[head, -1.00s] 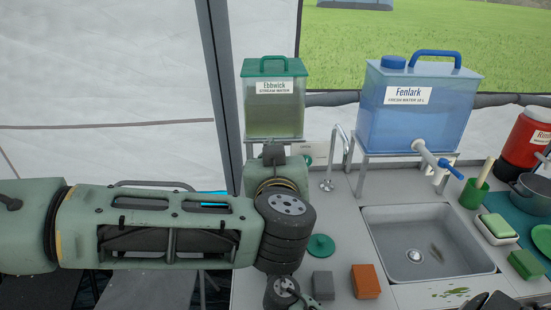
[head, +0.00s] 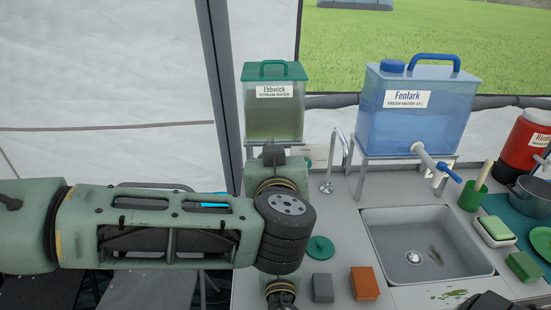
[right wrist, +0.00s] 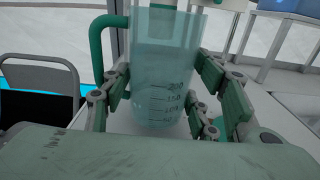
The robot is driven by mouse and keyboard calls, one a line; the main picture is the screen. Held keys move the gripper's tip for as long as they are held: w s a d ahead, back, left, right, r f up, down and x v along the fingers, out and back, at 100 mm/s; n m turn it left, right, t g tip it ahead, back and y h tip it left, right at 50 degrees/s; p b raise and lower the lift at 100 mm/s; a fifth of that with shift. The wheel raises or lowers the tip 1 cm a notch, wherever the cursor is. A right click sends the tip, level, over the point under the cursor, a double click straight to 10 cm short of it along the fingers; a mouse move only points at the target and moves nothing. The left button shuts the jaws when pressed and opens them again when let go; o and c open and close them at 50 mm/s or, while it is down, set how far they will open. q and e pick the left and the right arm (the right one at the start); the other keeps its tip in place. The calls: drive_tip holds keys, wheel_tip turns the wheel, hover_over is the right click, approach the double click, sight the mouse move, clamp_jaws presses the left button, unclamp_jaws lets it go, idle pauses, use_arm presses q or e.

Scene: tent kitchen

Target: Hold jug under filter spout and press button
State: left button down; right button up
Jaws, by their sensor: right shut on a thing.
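In the right wrist view, my right gripper (right wrist: 168,98) is shut on a clear teal jug (right wrist: 165,60). The jug is upright, with dark measuring marks and a green handle on its left. No water can be made out in it. Pale parts show behind its top, but whether a spout is above the mouth cannot be told. A pale box (head: 310,153), perhaps the filter, shows beside that tank's stand; no button is clear.
A blue Fenlark tank (head: 418,105) with a tap (head: 437,163) stands behind the sink (head: 425,245). A grey block (head: 322,288), an orange block (head: 365,284) and a green disc (head: 320,248) lie left of the sink. A metal chair (right wrist: 40,75) is at left.

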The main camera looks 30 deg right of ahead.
drive_tip(key=shift+v, duration=2.15)
